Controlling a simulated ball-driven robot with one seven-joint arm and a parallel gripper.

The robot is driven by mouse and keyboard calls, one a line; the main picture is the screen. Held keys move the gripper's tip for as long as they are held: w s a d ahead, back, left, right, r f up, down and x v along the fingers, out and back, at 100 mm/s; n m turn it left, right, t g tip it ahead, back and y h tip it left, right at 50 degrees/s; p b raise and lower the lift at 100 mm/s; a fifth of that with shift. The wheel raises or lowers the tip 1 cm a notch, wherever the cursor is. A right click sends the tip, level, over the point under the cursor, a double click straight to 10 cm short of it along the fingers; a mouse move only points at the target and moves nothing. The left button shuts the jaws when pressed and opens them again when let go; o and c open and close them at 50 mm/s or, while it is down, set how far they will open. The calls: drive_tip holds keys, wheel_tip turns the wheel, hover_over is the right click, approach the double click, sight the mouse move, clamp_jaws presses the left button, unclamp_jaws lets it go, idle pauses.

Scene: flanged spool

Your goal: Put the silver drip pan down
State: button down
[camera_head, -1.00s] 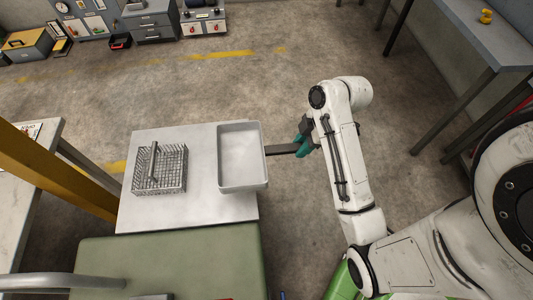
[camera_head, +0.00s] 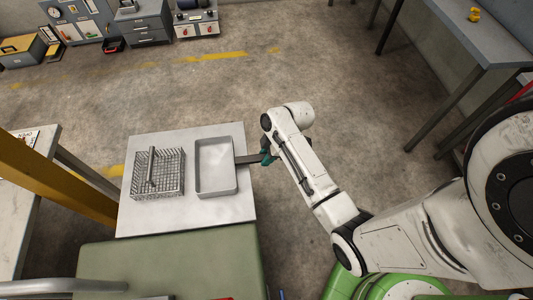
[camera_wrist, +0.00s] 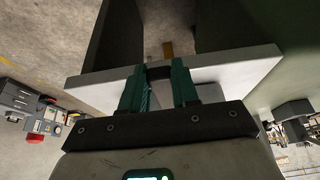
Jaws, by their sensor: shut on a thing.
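The silver drip pan (camera_head: 215,167) is a shallow, empty rectangular tray. It lies level over the right half of the pale tabletop (camera_head: 184,216), right of the wire basket (camera_head: 159,186) and apart from it. I cannot tell whether its underside touches the tabletop. Its dark handle (camera_head: 247,159) points right, past the table's right edge. My gripper (camera_head: 264,157) is shut on this handle. In the wrist view the teal fingers of my gripper (camera_wrist: 159,78) close on the dark handle end; I cannot clearly make out the pan there.
The wire basket with an upright handle fills the table's left half. A green surface (camera_head: 170,262) adjoins the table's near edge. A yellow post (camera_head: 55,172) stands at left. A strip of tabletop in front of the pan is bare; floor to the right is open.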

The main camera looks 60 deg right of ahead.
drive_tip(key=c, duration=0.8)
unclamp_jaws()
drive_tip(key=shift+f, duration=0.1)
drive_tip(key=shift+c, duration=0.2)
drive_tip(key=v, duration=1.1)
drive_tip(key=s+a+m+g+h, duration=0.2)
drive_tip(key=s+a+m, duration=0.6)
drive_tip(key=a, duration=0.6)
drive_tip(key=shift+s+a+g+h, duration=0.15)
drive_tip(key=shift+s+g+h, duration=0.25)
drive_tip(key=shift+s, duration=0.5)
